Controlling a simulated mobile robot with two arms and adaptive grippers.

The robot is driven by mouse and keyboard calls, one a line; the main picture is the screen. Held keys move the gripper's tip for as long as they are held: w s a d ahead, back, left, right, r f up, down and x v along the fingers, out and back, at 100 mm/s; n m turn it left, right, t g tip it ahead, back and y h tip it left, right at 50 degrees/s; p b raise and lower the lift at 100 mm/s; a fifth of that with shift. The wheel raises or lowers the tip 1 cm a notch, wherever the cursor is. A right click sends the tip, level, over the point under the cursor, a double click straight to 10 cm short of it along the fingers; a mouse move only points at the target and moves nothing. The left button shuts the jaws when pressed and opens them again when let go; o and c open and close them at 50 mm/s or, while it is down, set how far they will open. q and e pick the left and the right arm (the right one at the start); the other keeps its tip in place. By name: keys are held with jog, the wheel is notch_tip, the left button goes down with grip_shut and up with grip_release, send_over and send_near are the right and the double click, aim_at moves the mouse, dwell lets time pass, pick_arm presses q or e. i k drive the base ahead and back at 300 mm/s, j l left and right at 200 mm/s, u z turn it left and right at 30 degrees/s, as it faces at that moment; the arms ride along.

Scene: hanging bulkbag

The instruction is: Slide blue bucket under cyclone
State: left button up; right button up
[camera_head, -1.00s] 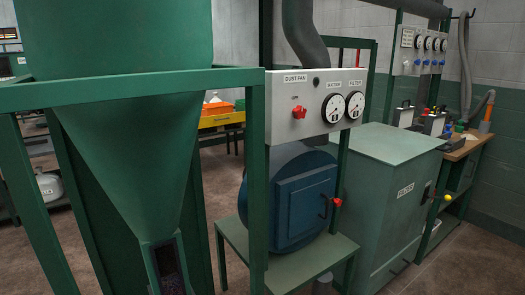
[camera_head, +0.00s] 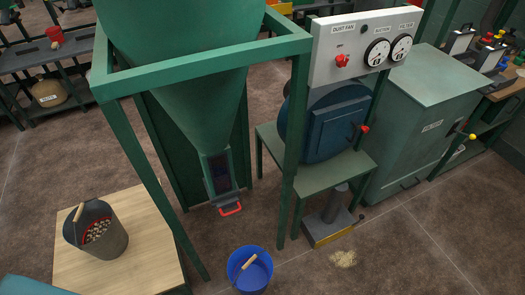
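The blue bucket (camera_head: 250,270) stands upright on the floor at the bottom centre, with a wooden grip on its handle. Its lower part runs close to the picture's bottom edge. The green cyclone (camera_head: 185,75) is a large cone hanging in a green frame (camera_head: 215,62). It narrows to an outlet with a dark window and a red handle (camera_head: 231,209). In the picture the bucket is below and slightly right of this outlet, near the frame's front legs. The floor directly under the outlet looks empty. Neither of my grippers is in view.
A grey bucket (camera_head: 115,240) with pale pieces inside stands on a wooden-topped table (camera_head: 75,272) at lower left. A blue dust fan (camera_head: 325,122) sits on a green stand (camera_head: 330,188), right of the cyclone. A pale spill (camera_head: 343,258) lies on open floor at right.

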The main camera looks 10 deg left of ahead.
aim_at(250, 268)
jog(key=k+j, duration=0.25)
jog(key=k, duration=0.2)
jog(key=k+j+u, duration=0.15)
jog(key=k, duration=0.25)
jog(key=j, duration=0.1)
